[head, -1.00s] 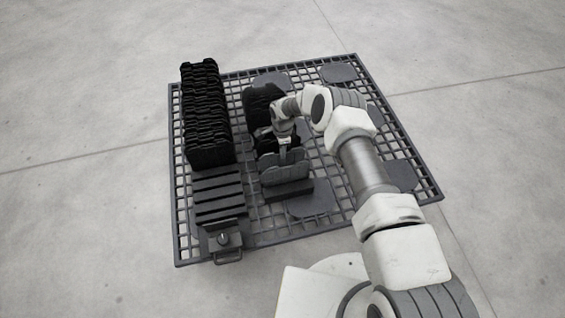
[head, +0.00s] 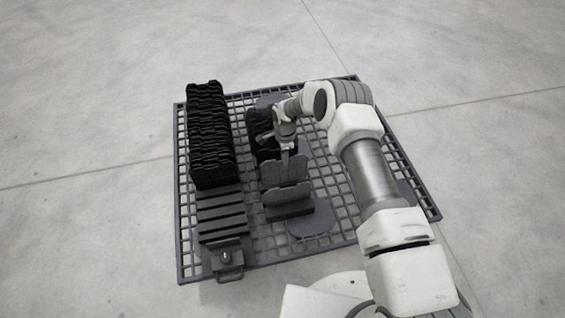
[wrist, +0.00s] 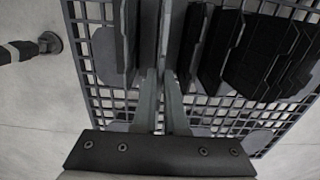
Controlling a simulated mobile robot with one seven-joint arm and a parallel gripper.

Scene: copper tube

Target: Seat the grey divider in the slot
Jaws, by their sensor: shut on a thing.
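My gripper (head: 286,153) is shut on the grey divider (head: 284,172), an upright plate with a scalloped top edge. In the wrist view the fingers (wrist: 161,82) pinch the thin edge of this divider (wrist: 164,35). It stands above and just behind a second grey plate (head: 288,194), which is upright in a dark slotted base (head: 290,211). In the wrist view a grey plate (wrist: 127,35) stands left of the fingers, apart from the held one. The held divider's lower edge is hidden, so I cannot tell whether it is in a slot.
Black upright plates (head: 264,146) stand behind the gripper and show at right in the wrist view (wrist: 262,50). A long row of black plates (head: 209,135) stands at left, with bare dark bars (head: 221,214) in front. The grid platform (head: 330,238) is open at front right.

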